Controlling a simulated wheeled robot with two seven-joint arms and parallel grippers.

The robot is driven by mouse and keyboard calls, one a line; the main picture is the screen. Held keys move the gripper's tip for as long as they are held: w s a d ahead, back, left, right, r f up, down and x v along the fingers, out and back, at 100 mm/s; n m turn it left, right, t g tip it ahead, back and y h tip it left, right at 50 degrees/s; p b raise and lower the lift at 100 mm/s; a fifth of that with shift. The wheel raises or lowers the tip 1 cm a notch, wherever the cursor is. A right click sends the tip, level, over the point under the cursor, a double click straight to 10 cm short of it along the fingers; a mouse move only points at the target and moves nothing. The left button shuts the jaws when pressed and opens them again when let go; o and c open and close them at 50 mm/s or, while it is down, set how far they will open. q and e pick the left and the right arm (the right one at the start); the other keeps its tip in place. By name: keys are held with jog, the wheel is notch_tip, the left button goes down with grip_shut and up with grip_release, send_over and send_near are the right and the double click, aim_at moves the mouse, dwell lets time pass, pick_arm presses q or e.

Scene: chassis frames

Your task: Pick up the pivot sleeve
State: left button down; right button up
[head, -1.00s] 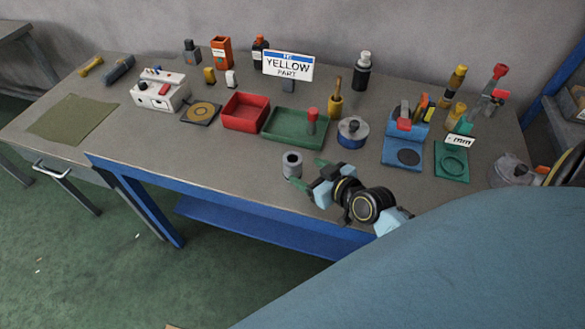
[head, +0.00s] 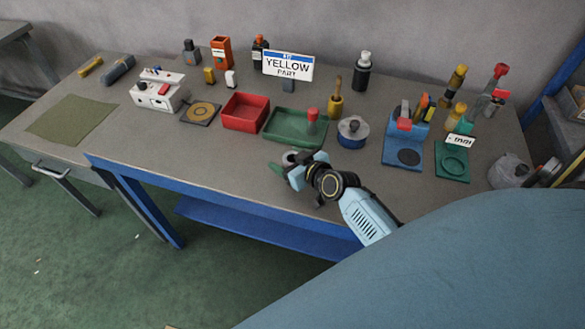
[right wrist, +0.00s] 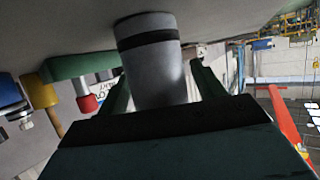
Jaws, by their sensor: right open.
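The pivot sleeve, a grey cylinder with a dark band, stands on the workbench near its front edge. In the head view its top (head: 291,157) shows behind my right gripper (head: 296,164), which hides most of it. In the right wrist view the sleeve (right wrist: 152,75) is between the two green fingers of my right gripper (right wrist: 162,85). The fingers are open, one on each side. A gap shows on the right; I cannot tell whether the left finger touches it. My left gripper is not in view.
Behind the sleeve are a green tray (head: 275,133) with a red-topped peg (head: 312,122), a red bin (head: 245,108) and a blue-and-silver round part (head: 352,132). Blue and green fixtures stand to the right. The bench (head: 190,150) left of the gripper is clear.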

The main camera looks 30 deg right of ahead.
jog(key=shift+c, duration=0.5)
jog(key=c, duration=1.1)
